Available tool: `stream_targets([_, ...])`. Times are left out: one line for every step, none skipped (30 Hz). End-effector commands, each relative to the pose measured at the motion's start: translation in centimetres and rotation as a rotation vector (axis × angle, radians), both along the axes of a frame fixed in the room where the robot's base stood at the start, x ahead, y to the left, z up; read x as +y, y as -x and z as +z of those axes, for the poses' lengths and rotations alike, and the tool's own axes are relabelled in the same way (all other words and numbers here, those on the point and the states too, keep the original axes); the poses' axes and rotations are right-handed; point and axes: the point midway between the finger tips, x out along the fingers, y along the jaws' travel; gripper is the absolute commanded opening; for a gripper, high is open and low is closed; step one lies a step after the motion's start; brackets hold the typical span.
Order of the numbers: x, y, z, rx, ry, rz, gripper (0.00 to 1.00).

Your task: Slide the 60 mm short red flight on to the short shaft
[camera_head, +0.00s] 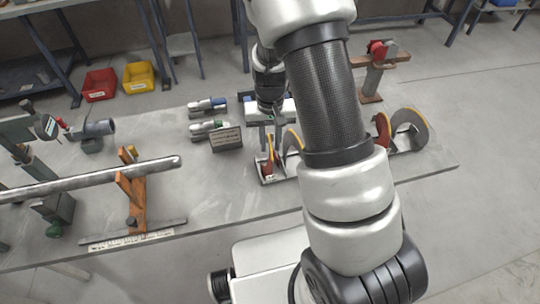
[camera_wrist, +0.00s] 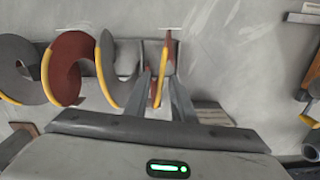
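The short red flight (camera_wrist: 168,56) with a yellow edge stands at the right end of a rack in the wrist view; the head view also shows it (camera_head: 268,156). My gripper (camera_wrist: 161,78) reaches down over it, one finger on each side. The fingers look apart, with small gaps beside the flight; firm contact is not visible. A long grey shaft (camera_head: 90,179) lies across an orange stand at the left. I cannot tell which shaft is the short one.
A larger red flight (camera_wrist: 70,68) and grey flights (camera_wrist: 20,70) stand close to the left on the rack (camera_head: 266,178). The orange stand (camera_head: 131,197) is farther left, with bare table between.

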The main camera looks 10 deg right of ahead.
Motion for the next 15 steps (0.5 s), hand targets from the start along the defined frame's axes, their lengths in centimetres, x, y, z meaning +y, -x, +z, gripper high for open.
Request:
stream_targets([0.0,0.0,0.0,0.0,0.0,0.0,0.13])
stream_targets([0.0,0.0,0.0,0.0,0.0,0.0,0.08])
stream_targets([0.0,0.0,0.0,0.0,0.0,0.0,0.01])
stream_targets([0.0,0.0,0.0,0.0,0.0,0.0,0.0])
stream_targets([0.0,0.0,0.0,0.0,0.0,0.0,0.0])
stream_targets([0.0,0.0,0.0,0.0,0.0,0.0,0.0])
stream_targets([0.0,0.0,0.0,0.0,0.0,0.0,0.0])
stream_targets([0.0,-0.1,0.1,-0.002,0.0,0.0,0.0])
stream_targets([0.0,-0.1,0.1,-0.002,-0.001,0.0,0.0])
stream_targets([0.0,-0.1,0.2,-0.002,-0.001,0.0,0.0])
stream_targets([0.0,-0.1,0.3,-0.002,-0.001,0.0,0.0])
stream_targets([0.0,-0.1,0.4,-0.002,-0.001,0.0,0.0])
stream_targets([0.0,-0.1,0.6,-0.002,-0.001,0.0,0.0])
stream_targets([0.0,-0.1,0.8,-0.002,-0.001,0.0,0.0])
stream_targets([0.0,-0.1,1.0,-0.003,-0.001,0.0,0.0])
